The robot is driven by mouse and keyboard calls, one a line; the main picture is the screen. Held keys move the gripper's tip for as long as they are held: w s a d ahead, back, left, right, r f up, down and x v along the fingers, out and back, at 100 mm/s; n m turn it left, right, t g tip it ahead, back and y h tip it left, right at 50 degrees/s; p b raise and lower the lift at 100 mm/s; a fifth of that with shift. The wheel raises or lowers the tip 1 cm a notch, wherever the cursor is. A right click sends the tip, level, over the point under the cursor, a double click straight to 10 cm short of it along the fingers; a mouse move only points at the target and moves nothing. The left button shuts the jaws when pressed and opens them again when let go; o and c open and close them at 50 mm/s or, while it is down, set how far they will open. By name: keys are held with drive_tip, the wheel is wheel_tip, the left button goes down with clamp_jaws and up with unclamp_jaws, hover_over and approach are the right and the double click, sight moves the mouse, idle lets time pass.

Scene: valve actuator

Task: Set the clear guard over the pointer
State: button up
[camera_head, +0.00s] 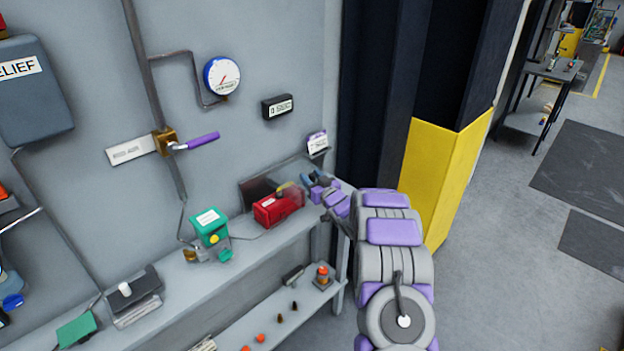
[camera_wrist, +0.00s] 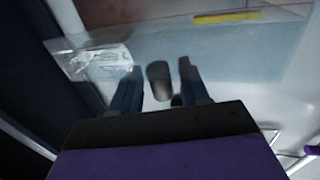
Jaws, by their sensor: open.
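A red actuator box (camera_head: 268,212) sits on the shelf, with a yellow pointer (camera_head: 282,187) at its top. In the wrist view the yellow pointer (camera_wrist: 227,17) lies across the red top at the upper edge. A clear guard (camera_wrist: 210,62) shows as a see-through panel between my gripper and the red box. A dark grey knob (camera_wrist: 158,80) stands between my fingers. My gripper (camera_wrist: 160,69) is open, with one finger on each side of the knob; I cannot tell whether they touch. In the head view my gripper (camera_head: 315,184) is just right of the red box.
A green actuator (camera_head: 209,232) stands left on the shelf (camera_head: 190,290). A purple-handled valve (camera_head: 185,142), a gauge (camera_head: 222,75) and a black box (camera_head: 277,106) are on the wall. Small parts lie on the lower shelf. A yellow and black pillar (camera_head: 440,170) stands beside my arm.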

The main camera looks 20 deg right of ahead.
clamp_jaws()
idle(0.4)
drive_tip(key=s+a, duration=0.3)
drive_tip(key=a, duration=0.5)
drive_tip(key=shift+a+b, duration=0.35)
drive_tip(key=shift+a, duration=0.05)
drive_tip(key=shift+c, duration=1.5)
unclamp_jaws()
drive_tip(key=o, duration=0.3)
drive_tip(key=shift+s+a, duration=0.1)
drive_tip(key=shift+a, duration=0.1)
